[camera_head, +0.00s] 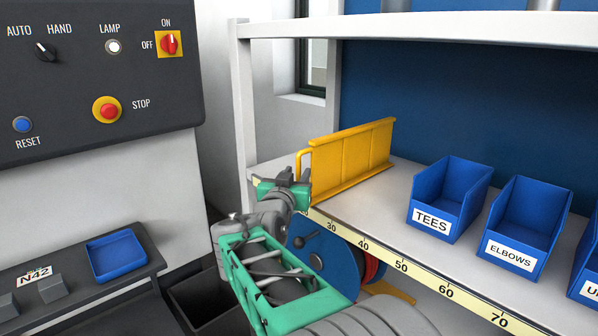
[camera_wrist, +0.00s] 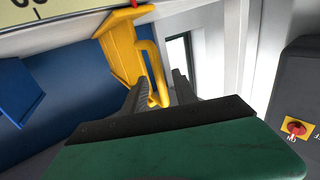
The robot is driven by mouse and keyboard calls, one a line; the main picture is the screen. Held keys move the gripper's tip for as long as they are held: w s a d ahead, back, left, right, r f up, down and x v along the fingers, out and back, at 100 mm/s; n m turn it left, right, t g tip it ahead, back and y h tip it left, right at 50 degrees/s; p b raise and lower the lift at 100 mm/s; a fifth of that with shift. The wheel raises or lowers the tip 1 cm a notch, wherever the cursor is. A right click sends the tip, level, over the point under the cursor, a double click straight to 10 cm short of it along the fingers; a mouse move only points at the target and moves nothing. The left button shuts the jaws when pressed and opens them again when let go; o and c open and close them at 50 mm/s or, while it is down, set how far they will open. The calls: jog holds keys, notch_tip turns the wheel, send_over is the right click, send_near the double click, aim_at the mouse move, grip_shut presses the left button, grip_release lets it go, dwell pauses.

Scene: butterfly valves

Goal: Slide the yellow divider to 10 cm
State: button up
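The yellow divider (camera_head: 352,160) stands upright on the shelf. Its front edge is left of the 30 mark, between roughly 20 and 30. Its loop handle (camera_head: 300,165) sticks out at the front left. My gripper (camera_head: 285,178) is at the front edge of the shelf, close to the handle. In the wrist view the two dark fingers (camera_wrist: 161,82) are apart, and the yellow handle (camera_wrist: 154,66) shows between them, nearer the left finger. A gap shows beside the right finger. I cannot tell whether the left finger touches the handle.
Blue bins for tees (camera_head: 431,221) and elbows (camera_head: 511,256) stand to the right. A white post (camera_head: 241,110) and a dark control panel (camera_head: 95,80) are at left.

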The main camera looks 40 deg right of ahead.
jog(key=shift+x, duration=1.1)
grip_shut()
dwell(0.6)
